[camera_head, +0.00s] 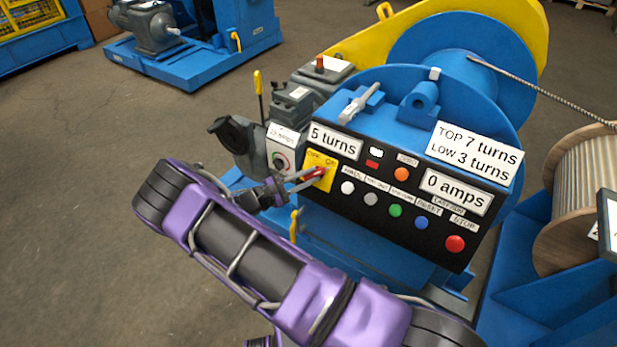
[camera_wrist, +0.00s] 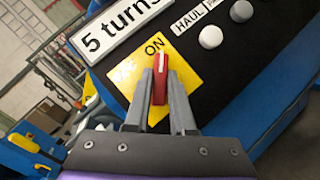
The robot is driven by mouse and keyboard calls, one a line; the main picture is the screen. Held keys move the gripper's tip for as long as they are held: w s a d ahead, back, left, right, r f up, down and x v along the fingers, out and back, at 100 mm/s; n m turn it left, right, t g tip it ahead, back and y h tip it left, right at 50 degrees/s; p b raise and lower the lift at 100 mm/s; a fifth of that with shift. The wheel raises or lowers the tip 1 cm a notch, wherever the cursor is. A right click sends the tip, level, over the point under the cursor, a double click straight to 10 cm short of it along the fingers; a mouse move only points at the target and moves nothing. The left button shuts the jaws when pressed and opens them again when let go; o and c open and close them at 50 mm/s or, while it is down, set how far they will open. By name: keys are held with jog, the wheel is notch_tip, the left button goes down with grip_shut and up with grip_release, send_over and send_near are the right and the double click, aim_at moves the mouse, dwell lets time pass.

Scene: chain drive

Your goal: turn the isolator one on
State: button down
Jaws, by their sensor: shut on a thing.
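The isolator is a red knob (camera_head: 319,172) on a yellow plate (camera_head: 318,186) at the left end of the black control panel. The wrist view shows the red knob (camera_wrist: 160,78) with a white mark at its upper end, and that end lies just below the word ON on the yellow plate (camera_wrist: 188,70). My gripper (camera_head: 303,178) is shut on the knob. In the wrist view my gripper (camera_wrist: 163,88) has one finger on each side of it.
The black panel (camera_head: 350,210) has several buttons close to the right, including the red stop button (camera_head: 455,243). Its readouts say 5 turns (camera_head: 335,141) and 0 amps (camera_head: 456,191). A grey box (camera_head: 283,148) stands close to the left. Open floor (camera_head: 90,200) lies further left.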

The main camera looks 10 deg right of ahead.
dwell(0.4)
jog(key=c, duration=0.8)
grip_release()
jog(key=shift+o, duration=0.2)
jog(key=v, duration=1.7)
jog(key=shift+a, duration=0.2)
jog(key=shift+r, duration=0.1)
